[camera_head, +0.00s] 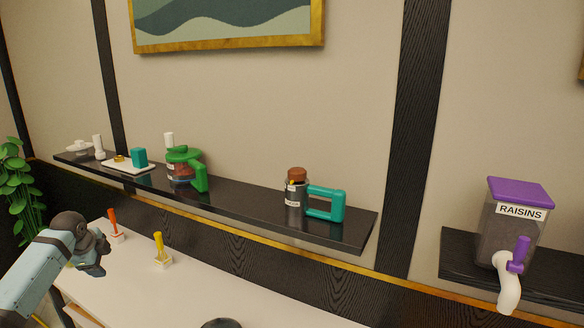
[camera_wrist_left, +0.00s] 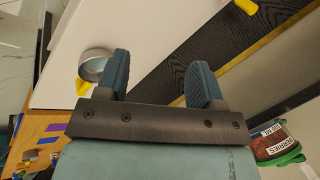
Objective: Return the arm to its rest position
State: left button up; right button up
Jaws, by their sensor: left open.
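My left arm comes in from the left in the head view, and its gripper (camera_head: 97,258) is in the air over the left part of the white counter (camera_head: 215,300). In the left wrist view the two blue-grey fingers of the gripper (camera_wrist_left: 162,75) stand well apart with nothing between them. The gripper is open and empty. My right gripper is not in view.
A black shelf (camera_head: 240,203) holds a green-lidded jar (camera_head: 182,170), a jar with a teal handle (camera_head: 297,194) and small items. A raisins dispenser (camera_head: 514,225) is at the right. Orange (camera_head: 113,220) and yellow (camera_head: 159,245) handled items stand on the counter. A metal bowl (camera_wrist_left: 94,65) shows near one finger.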

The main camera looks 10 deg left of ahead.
pick_arm(q)
jog(key=w+a+r+n+t+y, duration=0.2)
jog(key=w+r+n+t, duration=0.3)
jog(key=r, duration=0.3)
jog(key=w+a+r+n+t+y, duration=0.1)
jog(key=w+r+n+t+y, duration=0.3)
jog(key=r+t, duration=0.35)
jog(key=s+d+f+g+h, duration=0.1)
jog(key=s+d+f+h, duration=0.1)
jog(key=s+d+f, duration=0.5)
jog(key=s+d+f+g+h, duration=0.1)
jog(key=s+d+f+h, duration=0.2)
jog(key=d+f, duration=0.8)
jog(key=s+d+f+g+h, duration=0.15)
jog(key=s+d+f, duration=0.35)
jog(key=f, duration=0.7)
jog(key=s+d+f+g+h, duration=0.1)
jog(key=s+d+f, duration=0.2)
jog(key=s+d, duration=0.3)
jog(key=s+d+f+n+g+h, duration=0.1)
jog(key=s+d+f, duration=0.2)
jog(key=s+d, duration=0.4)
jog(key=s+d+f+n+g+h, duration=0.1)
jog(key=s+d+f, duration=0.3)
jog(key=s, duration=1.2)
jog(key=d, duration=0.3)
jog(key=shift+s+d, duration=0.25)
jog(key=shift+s, duration=0.15)
